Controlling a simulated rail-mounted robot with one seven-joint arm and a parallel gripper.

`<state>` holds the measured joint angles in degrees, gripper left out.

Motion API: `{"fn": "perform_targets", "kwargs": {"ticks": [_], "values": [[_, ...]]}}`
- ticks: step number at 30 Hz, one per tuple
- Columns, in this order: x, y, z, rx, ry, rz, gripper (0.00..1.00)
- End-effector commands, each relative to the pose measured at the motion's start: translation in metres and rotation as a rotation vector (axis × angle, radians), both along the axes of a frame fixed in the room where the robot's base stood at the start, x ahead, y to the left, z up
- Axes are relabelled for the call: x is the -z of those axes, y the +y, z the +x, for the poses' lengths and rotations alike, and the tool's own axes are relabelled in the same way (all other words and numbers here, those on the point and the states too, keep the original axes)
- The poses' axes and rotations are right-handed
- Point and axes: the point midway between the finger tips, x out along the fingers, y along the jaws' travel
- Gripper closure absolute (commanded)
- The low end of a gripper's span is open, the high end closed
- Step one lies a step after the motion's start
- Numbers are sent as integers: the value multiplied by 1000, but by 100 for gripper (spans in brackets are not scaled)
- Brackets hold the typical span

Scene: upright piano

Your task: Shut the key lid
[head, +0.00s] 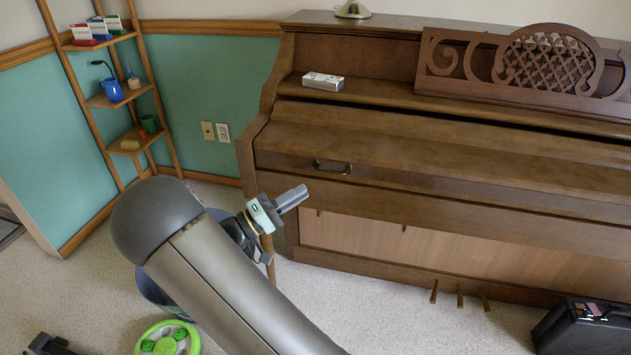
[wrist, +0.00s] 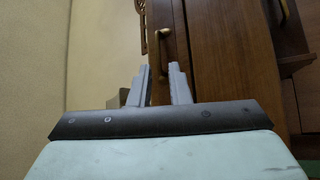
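The key lid (head: 440,155) of the brown upright piano lies down across the keyboard in the head view, and no keys show. A brass handle (head: 332,167) is on its front face near the left end; it also shows near the top of the wrist view (wrist: 168,29). My gripper (head: 292,198) is in front of the piano's left end, below and left of the handle, apart from it. In the wrist view my gripper (wrist: 162,80) has its two grey fingers apart, with nothing between them.
A small white box (head: 323,81) sits on the ledge behind the lid, left of the carved music stand (head: 520,65). Pedals (head: 459,295) stick out below. A black case (head: 583,327) is at lower right.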

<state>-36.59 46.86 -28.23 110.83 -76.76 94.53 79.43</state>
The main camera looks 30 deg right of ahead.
Motion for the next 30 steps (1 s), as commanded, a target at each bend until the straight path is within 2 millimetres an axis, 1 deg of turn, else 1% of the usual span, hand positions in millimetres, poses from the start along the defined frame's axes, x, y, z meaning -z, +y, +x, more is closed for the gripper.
{"fn": "perform_targets", "kwargs": {"ticks": [1, 6, 9, 12, 18, 30], "values": [[3, 14, 0, -5, 2, 0, 83], [16, 52, -1, -4, 2, -1, 83], [22, 70, -2, -3, 2, 1, 83], [27, 84, -2, -2, 1, 0, 83], [32, 97, -3, -1, 1, 2, 83], [32, 97, -3, 0, 1, 2, 83]]}}
